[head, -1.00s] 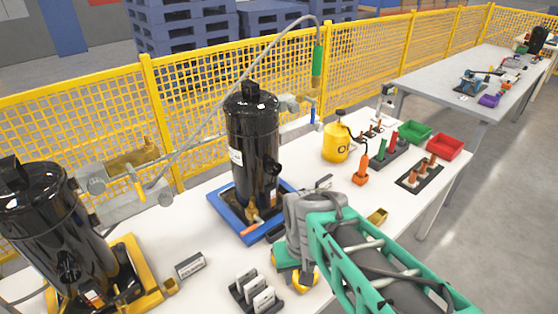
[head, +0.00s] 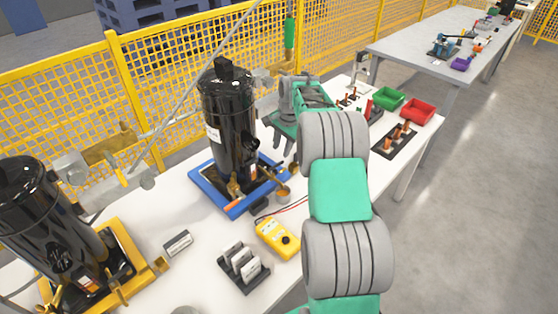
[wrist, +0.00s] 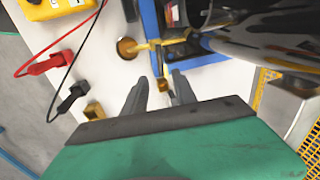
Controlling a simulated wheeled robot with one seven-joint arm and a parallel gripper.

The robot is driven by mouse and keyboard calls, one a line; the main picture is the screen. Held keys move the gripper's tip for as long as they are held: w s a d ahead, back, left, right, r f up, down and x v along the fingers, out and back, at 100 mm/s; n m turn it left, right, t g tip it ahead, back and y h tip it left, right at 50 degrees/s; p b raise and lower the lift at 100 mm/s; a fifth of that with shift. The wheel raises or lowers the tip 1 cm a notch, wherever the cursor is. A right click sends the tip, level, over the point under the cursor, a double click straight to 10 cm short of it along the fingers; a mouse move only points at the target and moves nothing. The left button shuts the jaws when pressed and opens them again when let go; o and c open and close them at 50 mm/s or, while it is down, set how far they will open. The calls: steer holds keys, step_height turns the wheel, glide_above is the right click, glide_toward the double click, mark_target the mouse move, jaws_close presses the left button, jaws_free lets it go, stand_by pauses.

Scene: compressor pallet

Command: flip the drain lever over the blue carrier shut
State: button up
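The blue carrier (head: 207,190) holds a tall black compressor (head: 228,115) on the white table. A brass drain fitting (head: 235,187) sits at its base, and a small brass cup (head: 283,196) stands outside the rim. My gripper (head: 282,150) is beside the compressor, right of the carrier. In the wrist view its two dark fingers (wrist: 160,88) are apart, with the lever's end near the gap. Contact cannot be told.
A yellow meter (head: 278,238) with red and black leads lies in front of the carrier. A card rack (head: 243,265) stands to its left. A second compressor in a yellow carrier (head: 135,250) is at the left. Green (head: 388,97) and red (head: 418,110) bins are at the right.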

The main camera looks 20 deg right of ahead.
mark_target(278, 164)
steer(key=shift+m, duration=0.7)
steer(key=f, duration=0.2)
steer(key=w+f+p, duration=0.1)
steer(key=f, duration=0.4)
steer(key=shift+w+a+f, duration=0.2)
steer(key=shift+w+f, duration=0.05)
jaws_close()
steer(key=shift+w+f+n+b, duration=0.15)
steer(key=shift+n+b, duration=0.2)
steer(key=shift+n, duration=0.05)
steer(key=shift+r, duration=0.2)
jaws_free()
